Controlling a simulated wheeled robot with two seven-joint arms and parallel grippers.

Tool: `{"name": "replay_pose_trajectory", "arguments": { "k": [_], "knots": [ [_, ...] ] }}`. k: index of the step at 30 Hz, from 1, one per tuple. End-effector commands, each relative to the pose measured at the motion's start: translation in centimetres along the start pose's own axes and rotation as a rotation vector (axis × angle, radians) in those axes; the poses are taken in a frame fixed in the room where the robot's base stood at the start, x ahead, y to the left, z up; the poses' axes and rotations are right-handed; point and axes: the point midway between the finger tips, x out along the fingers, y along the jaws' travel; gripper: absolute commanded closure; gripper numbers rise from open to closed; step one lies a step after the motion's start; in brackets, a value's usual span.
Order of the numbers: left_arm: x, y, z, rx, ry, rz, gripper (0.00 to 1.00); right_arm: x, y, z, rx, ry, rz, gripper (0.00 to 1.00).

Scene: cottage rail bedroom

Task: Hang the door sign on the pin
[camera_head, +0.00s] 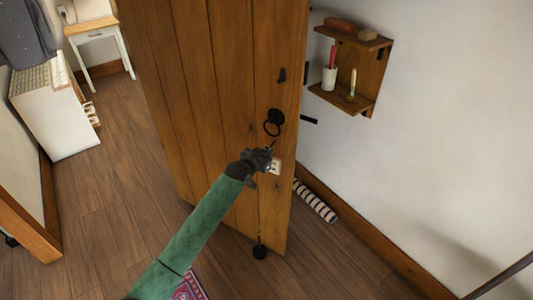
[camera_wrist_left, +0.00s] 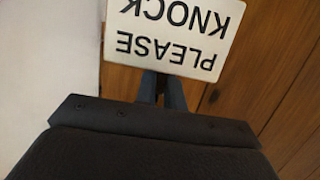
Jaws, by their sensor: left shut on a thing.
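The door sign is a white plate reading "PLEASE KNOCK"; it shows upside down in the left wrist view (camera_wrist_left: 172,32) and small in the head view (camera_head: 274,168). My left gripper (camera_head: 266,158) is shut on the sign's edge, its fingers (camera_wrist_left: 161,88) meeting the plate. My right gripper is not in view.
A wooden wall shelf (camera_head: 368,73) with several small items is right of the door. A striped roll (camera_head: 316,201) lies on the floor by the wall. A black doorstop-like ball (camera_head: 259,252) is at the door's foot. A white cabinet (camera_head: 55,125) stands at left.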

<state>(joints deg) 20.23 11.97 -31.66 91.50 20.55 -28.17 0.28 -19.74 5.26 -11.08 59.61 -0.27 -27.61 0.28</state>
Motion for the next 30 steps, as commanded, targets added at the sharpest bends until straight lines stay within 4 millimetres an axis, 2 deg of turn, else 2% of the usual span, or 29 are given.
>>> {"name": "replay_pose_trajectory", "arguments": {
  "k": [30],
  "knots": [
    [0.9,0.01,0.4,0.0,0.0,0.0,1.0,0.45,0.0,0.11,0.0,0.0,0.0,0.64]
  ]
}}
